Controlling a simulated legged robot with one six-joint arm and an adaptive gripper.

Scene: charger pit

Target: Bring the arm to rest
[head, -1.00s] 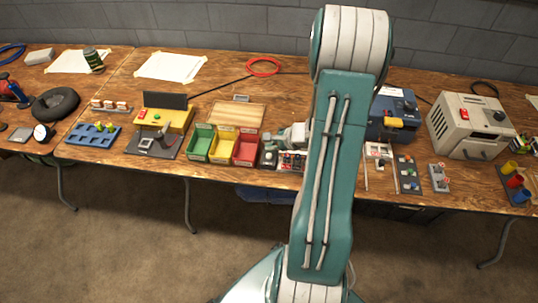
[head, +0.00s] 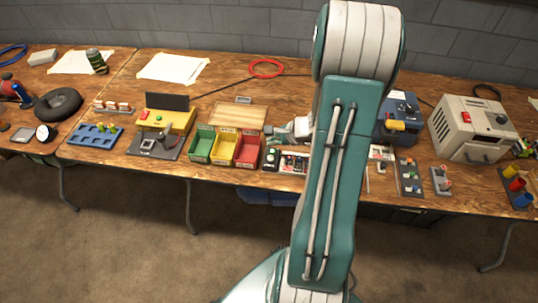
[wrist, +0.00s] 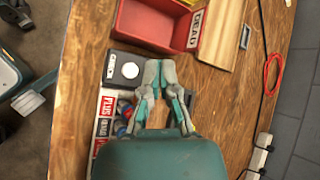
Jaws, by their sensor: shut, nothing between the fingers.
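My gripper (wrist: 159,72) shows in the wrist view with its two grey and teal fingers closed together and nothing between them. It hangs above the bench, beside a small device with a round button (wrist: 130,70) and near the red bin (wrist: 150,22). In the head view my gripper (head: 270,131) sticks out to the left from behind my arm, above the bench behind that device. My large teal and white arm link stands across the middle of the head view and hides part of the bench and most of my wrist.
The wooden bench (head: 225,87) holds green (head: 201,143), yellow (head: 225,146) and red bins (head: 248,151), a wooden board (head: 238,115), a yellow device (head: 166,118), a blue unit (head: 400,113) and a beige box (head: 470,128). A red cable loop (head: 266,68) lies at the back.

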